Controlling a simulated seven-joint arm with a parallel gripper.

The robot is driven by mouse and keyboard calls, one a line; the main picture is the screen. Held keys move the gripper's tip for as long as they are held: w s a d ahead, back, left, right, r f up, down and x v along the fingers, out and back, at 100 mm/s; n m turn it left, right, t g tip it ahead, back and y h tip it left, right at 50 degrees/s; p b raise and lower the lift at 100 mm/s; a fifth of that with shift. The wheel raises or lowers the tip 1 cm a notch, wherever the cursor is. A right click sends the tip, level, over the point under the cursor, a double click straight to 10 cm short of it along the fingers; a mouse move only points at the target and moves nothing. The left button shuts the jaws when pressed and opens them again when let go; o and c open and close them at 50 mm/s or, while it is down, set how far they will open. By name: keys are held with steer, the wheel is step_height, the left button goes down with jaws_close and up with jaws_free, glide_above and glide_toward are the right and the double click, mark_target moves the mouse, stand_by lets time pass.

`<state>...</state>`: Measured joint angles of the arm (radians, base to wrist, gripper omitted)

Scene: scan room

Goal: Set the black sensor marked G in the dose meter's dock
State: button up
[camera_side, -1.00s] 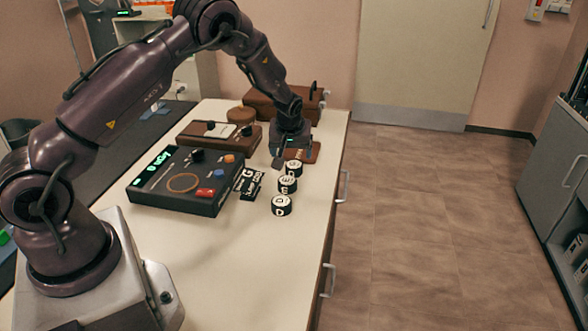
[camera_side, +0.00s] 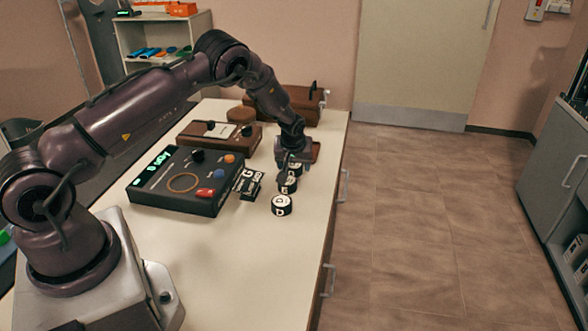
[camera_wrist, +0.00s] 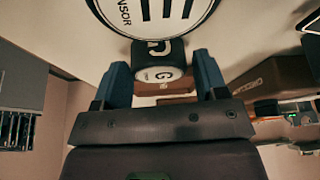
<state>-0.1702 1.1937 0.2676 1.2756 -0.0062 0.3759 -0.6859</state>
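The dose meter (camera_side: 168,197) is a flat black box with a green display, knobs, a red button and an orange ring (camera_side: 183,182) on its top. The black sensor marked G (camera_wrist: 160,68) shows between my fingers in the wrist view. In the side view my gripper largely hides it. My gripper (camera_wrist: 161,65) is open, with a finger on each side of the G sensor; contact is not clear. It also shows low over the sensor row in the side view (camera_side: 290,174). Sensor E (camera_wrist: 160,10) is close in front, and sensor D (camera_side: 281,205) stands nearest the side camera.
Black plates (camera_side: 247,184) with white lettering, one with a G, lie between meter and sensors. A brown box (camera_side: 220,135) and a brown case (camera_side: 300,106) stand farther back. The bench's right edge is close to the sensors. The near bench top is clear.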

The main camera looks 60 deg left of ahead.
steer(key=c, duration=0.7)
steer(key=shift+r, duration=0.1)
